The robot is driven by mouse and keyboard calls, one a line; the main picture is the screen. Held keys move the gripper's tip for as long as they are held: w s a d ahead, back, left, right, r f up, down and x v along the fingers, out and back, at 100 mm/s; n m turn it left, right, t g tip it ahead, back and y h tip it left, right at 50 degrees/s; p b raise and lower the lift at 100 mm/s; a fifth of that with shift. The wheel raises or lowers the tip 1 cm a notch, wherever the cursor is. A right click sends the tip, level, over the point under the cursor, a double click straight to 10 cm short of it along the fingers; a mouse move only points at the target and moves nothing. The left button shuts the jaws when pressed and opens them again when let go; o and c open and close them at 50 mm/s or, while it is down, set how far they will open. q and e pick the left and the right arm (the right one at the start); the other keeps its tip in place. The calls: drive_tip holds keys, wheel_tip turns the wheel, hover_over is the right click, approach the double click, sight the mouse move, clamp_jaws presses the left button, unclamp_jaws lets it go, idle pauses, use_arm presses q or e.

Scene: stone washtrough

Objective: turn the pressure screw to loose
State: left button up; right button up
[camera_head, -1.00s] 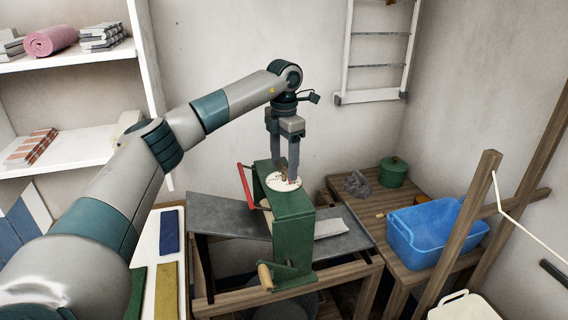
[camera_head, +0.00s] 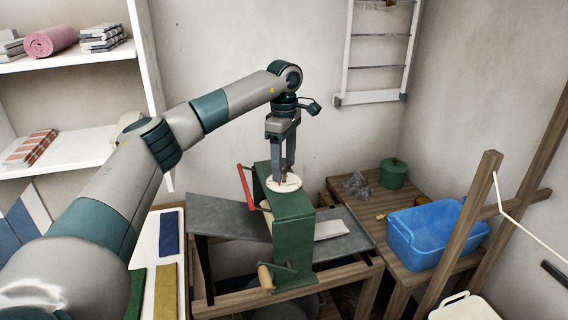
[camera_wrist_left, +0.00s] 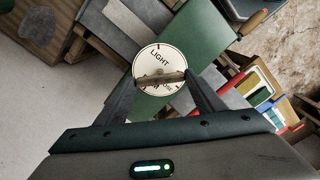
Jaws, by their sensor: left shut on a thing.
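The pressure screw's bar handle (camera_wrist_left: 158,78) crosses a round white dial (camera_wrist_left: 160,57) on top of the green mangle (camera_head: 292,215). In the left wrist view the dial shows red marks and the word LIGHT above the bar; the word below the bar is partly hidden, ending in what looks like OSE. My left gripper (camera_head: 284,178) points down from above, its fingers on either side of the bar and shut on it. The dial also shows in the head view (camera_head: 271,184), partly behind the fingers. My right gripper is not in view.
The mangle has a red lever (camera_head: 246,188) at left and a wooden-handled crank (camera_head: 266,277) in front. A grey board (camera_head: 225,216) runs through it. A blue tub (camera_head: 436,236) and green pot (camera_head: 393,173) stand on the wooden table at right. Wooden posts rise further right.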

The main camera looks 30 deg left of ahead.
use_arm(q)
drive_tip(key=m, duration=0.4)
drive_tip(key=shift+r+m, duration=0.2)
drive_tip(key=shift+m, duration=0.1)
drive_tip(key=m, duration=0.5)
drive_tip(key=shift+m, duration=0.3)
drive_tip(key=shift+w, duration=0.1)
drive_tip(key=o, duration=1)
drive_tip(key=shift+c, duration=0.2)
drive_tip(key=shift+o, duration=0.5)
drive_tip(key=shift+f, duration=0.1)
